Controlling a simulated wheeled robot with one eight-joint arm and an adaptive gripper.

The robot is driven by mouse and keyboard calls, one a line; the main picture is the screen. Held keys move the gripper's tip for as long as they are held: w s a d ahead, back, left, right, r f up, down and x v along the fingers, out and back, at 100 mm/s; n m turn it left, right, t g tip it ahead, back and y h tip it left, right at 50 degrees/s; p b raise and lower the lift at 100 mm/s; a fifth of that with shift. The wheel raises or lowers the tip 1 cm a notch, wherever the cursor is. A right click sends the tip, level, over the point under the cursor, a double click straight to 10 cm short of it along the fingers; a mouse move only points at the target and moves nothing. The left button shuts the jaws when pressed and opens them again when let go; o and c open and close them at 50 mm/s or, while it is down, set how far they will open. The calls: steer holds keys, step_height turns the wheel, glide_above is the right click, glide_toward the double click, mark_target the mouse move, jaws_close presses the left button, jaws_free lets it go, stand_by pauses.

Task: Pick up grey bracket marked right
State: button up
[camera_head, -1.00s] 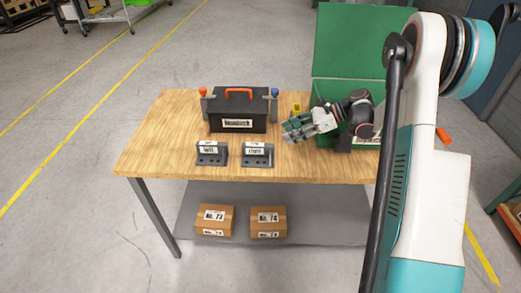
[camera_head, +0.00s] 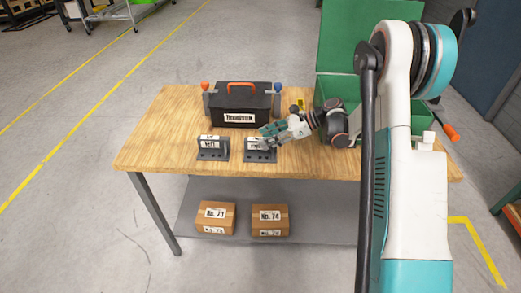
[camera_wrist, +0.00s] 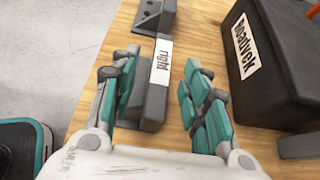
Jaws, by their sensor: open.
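The grey bracket marked right (camera_head: 258,156) stands on the wooden table, to the right of the grey bracket marked left (camera_head: 213,150). In the wrist view the right bracket (camera_wrist: 155,98) shows its white label between my open fingers. My gripper (camera_head: 262,138) is open and empty at the right bracket, partly covering it in the head view. In the wrist view my gripper (camera_wrist: 160,88) has one finger on each side of the bracket. I cannot tell whether the fingers touch it. The left bracket (camera_wrist: 155,15) shows beyond it.
A black toolbox (camera_head: 238,98) with an orange handle stands behind the brackets; it is close on the right in the wrist view (camera_wrist: 275,70). A green bin (camera_head: 350,85) stands at the table's right. Two cardboard boxes (camera_head: 214,220) sit on the lower shelf.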

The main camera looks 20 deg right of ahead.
mark_target(260, 150)
steer(key=b+x, duration=0.1)
steer(key=x, duration=0.2)
steer(key=shift+a+f, duration=0.1)
jaws_close()
steer(key=shift+w, duration=0.1)
